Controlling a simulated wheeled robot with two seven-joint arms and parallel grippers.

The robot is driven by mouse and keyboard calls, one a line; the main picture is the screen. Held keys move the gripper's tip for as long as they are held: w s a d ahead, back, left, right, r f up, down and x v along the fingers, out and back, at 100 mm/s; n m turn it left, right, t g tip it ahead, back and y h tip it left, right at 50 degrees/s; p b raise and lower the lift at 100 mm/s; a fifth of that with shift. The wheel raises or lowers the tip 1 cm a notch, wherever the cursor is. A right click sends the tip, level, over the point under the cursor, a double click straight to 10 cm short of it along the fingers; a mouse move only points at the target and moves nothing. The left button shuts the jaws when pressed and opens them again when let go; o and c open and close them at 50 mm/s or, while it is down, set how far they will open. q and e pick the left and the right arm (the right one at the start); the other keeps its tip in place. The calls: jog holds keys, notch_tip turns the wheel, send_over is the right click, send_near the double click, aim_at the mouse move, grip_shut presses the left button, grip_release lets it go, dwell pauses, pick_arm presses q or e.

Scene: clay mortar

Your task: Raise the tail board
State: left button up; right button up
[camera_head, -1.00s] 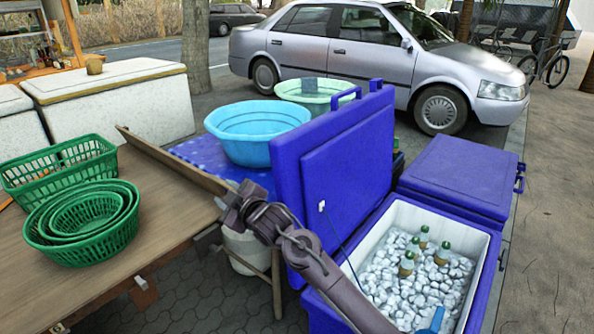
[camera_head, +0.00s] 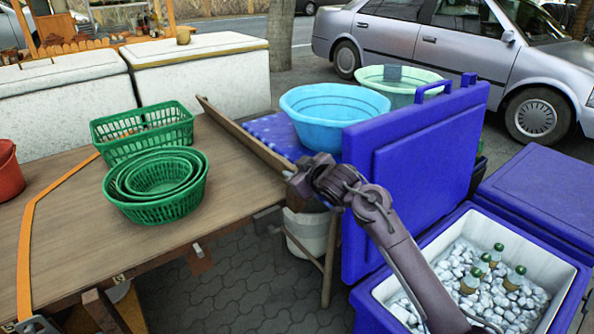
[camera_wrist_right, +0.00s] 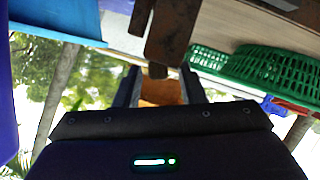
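The tail board (camera_head: 245,137) is a long brown wooden plank along the right end of the wooden table. It stands above the tabletop, with its near end by my right gripper (camera_head: 292,174). In the head view my right arm reaches up and left over the blue cooler, and its fingers are small and partly hidden at the board's near end. In the right wrist view the two dark fingers (camera_wrist_right: 159,88) are spread apart. A dark brown piece (camera_wrist_right: 170,32) hangs down toward the gap between them; contact is unclear.
Nested green baskets (camera_head: 155,187) and a rectangular green basket (camera_head: 142,132) sit on the table (camera_head: 70,235). Blue (camera_head: 330,110) and pale green basins stand beyond the board. The blue cooler's raised lid (camera_head: 410,160) is close to my right arm. A white bucket (camera_head: 308,232) stands below.

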jog(key=shift+w+a+f, duration=0.1)
jog(key=shift+w+a, duration=0.05)
jog(key=shift+w, duration=0.1)
grip_shut()
pick_arm(q)
jog(key=shift+s, duration=0.2)
jog(key=shift+w+r, duration=0.1)
